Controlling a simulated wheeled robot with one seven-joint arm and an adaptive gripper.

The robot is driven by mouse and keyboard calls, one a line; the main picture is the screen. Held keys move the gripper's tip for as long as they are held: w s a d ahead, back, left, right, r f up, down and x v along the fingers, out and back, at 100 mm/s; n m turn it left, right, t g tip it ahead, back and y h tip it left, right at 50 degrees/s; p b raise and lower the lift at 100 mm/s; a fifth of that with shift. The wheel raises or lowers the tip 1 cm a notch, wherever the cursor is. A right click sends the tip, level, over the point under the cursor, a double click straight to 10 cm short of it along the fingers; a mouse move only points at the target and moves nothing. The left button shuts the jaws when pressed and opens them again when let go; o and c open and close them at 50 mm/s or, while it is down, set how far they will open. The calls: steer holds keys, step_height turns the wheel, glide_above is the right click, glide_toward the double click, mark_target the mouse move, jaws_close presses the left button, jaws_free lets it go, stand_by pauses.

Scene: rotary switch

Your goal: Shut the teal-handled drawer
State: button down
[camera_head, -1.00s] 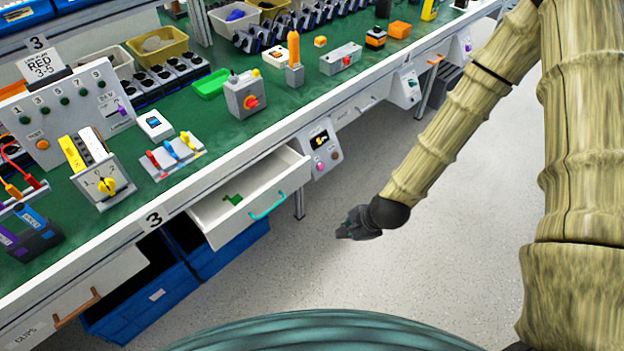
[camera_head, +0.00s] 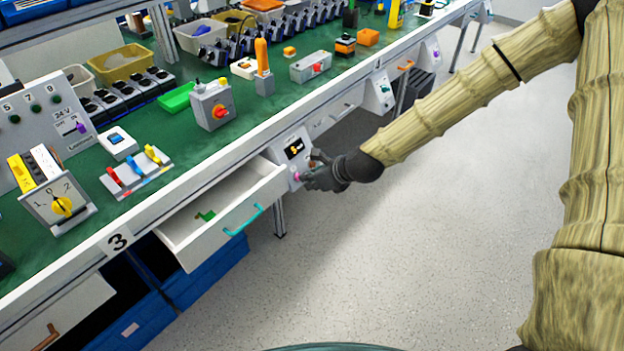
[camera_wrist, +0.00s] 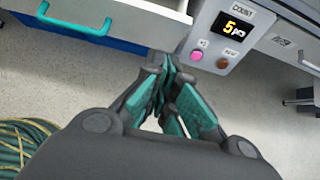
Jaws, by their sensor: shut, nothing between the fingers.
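The drawer (camera_head: 225,216) with the teal handle (camera_head: 243,220) is pulled out from under the bench and stands open. A small green item (camera_head: 206,216) lies inside it. In the wrist view the teal handle (camera_wrist: 73,24) shows at the upper left, on the white drawer front (camera_wrist: 150,18). My gripper (camera_head: 302,178) is shut and empty. In the head view it appears just right of the drawer, in front of the counter panel. It does not appear to touch the handle. In the wrist view its fingertips (camera_wrist: 166,62) lie right of the handle, below the panel.
A counter panel (camera_head: 294,150) with a display and buttons is right of the drawer. The green bench top (camera_head: 155,205) holds switches and boxes. Blue crates (camera_head: 205,275) stand under the drawer. The floor (camera_head: 400,240) in front is clear.

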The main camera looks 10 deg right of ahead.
mark_target(279, 180)
steer(key=shift+w+a+f, duration=0.8)
steer(key=shift+w+a, duration=0.05)
steer(key=shift+w, duration=0.3)
steer(key=shift+w+a+f, duration=0.75)
steer(key=shift+w+a, duration=0.1)
steer(key=shift+w, duration=0.35)
steer(key=shift+w+a+f, duration=0.8)
steer(key=shift+w+a, duration=0.05)
steer(key=shift+w, duration=0.3)
steer(key=shift+w, duration=0.15)
